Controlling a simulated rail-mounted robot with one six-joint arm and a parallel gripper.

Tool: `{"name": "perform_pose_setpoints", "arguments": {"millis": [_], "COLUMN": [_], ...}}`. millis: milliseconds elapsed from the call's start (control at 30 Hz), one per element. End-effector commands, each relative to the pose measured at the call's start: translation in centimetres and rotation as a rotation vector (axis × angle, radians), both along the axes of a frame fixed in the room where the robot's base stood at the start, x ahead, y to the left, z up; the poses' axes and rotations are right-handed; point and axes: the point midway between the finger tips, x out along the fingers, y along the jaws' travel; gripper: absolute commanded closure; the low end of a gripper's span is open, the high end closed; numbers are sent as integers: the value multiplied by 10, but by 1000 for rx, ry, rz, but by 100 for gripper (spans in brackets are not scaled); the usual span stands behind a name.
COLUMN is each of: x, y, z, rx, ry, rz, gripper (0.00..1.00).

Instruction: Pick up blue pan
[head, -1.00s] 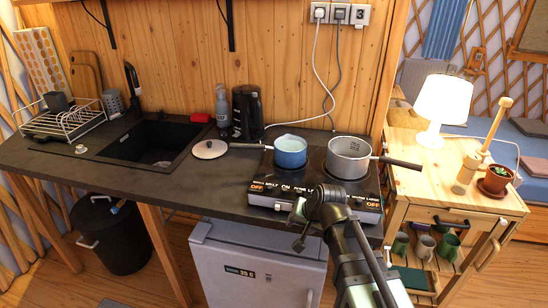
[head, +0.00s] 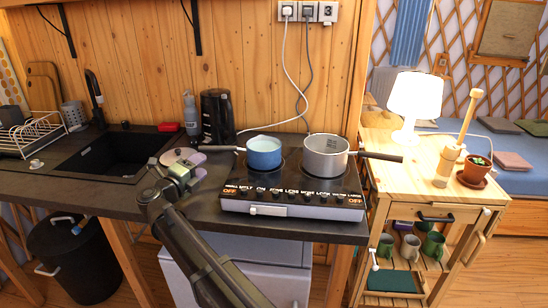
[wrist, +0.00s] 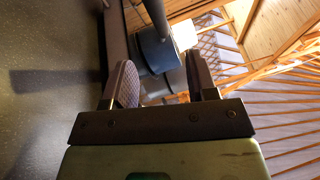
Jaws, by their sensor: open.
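The blue pan (head: 264,154) stands on the left burner of the stove, its grey handle (head: 224,148) pointing left over the counter. In the wrist view the blue pan (wrist: 156,52) shows beyond the gap between the fingers, its handle running toward the top edge. My gripper (head: 192,163) is left of the pan, near the handle's end and low over the counter. Its fingers also show in the wrist view (wrist: 163,78), spread apart with nothing held. The gripper partly hides the round lid on the counter.
A steel pot (head: 325,158) stands on the right burner of the stove (head: 290,209). A black kettle (head: 217,117) and a bottle (head: 190,113) stand behind the gripper. The sink (head: 112,152) is to the left. A lit lamp (head: 415,95) stands on the wooden cart at right.

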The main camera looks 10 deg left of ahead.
Motion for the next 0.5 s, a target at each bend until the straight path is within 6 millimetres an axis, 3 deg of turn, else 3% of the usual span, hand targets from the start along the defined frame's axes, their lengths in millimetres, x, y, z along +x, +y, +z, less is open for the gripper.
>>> {"name": "perform_pose_setpoints", "arguments": {"millis": [167,400,500], "x": [7,48,53], "y": [-4,-20,-22], "z": [2,6,6], "rx": [1,-1,-1], "ry": [1,-1,-1], "rz": [-7,-6,-4], "gripper": [47,47,47]}}
